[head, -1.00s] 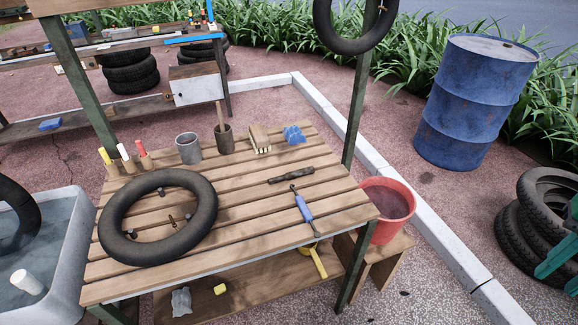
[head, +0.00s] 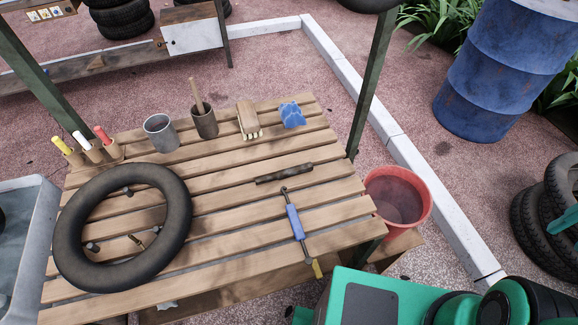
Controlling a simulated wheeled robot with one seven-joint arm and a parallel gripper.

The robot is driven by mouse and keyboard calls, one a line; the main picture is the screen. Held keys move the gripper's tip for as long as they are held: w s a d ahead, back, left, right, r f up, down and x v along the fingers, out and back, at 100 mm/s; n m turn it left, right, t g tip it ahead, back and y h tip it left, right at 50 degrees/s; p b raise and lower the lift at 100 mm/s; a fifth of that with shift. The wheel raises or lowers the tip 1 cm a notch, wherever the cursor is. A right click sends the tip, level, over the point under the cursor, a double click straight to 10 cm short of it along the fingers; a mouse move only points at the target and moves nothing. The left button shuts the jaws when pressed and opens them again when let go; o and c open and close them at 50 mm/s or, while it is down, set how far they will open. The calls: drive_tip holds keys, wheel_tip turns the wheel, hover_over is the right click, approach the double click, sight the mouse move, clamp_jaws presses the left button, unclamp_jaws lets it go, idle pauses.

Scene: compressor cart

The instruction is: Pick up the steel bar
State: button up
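A short dark bar (head: 284,173) lies flat on the slatted wooden table (head: 230,205), right of the middle. It is the plainest bar-shaped thing here; I cannot tell its metal from its look. Close in front of it lies a thin metal tool with a blue grip (head: 295,222), pointing towards the table's front edge. Nothing covers the dark bar. Part of my green and black arm shows at the lower right, in front of the table corner. My gripper's fingers are not visible.
A black inner tube (head: 122,228) fills the table's left part. Colored markers (head: 82,141), a grey cup (head: 161,133), a brown pot (head: 204,121), a brush (head: 248,120) and a blue piece (head: 292,115) line the back. A red bucket (head: 397,200) stands right of the table.

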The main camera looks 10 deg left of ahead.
drive_tip(key=n+g+y, duration=0.7)
drive_tip(key=n+y, duration=0.4)
drive_tip(key=n, duration=1.8)
approach(330, 163)
drive_tip(key=s+a, duration=0.4)
drive_tip(key=a, duration=0.1)
drive_tip(key=shift+s+f, duration=0.2)
drive_tip(key=shift+s, duration=0.2)
drive_tip(key=a+n+g+y, duration=0.1)
drive_tip(key=a+y, duration=0.1)
drive_tip(key=shift+n+y, duration=0.3)
drive_tip(key=shift+a, duration=0.3)
drive_tip(key=x, duration=1)
drive_tip(key=shift+s, duration=0.3)
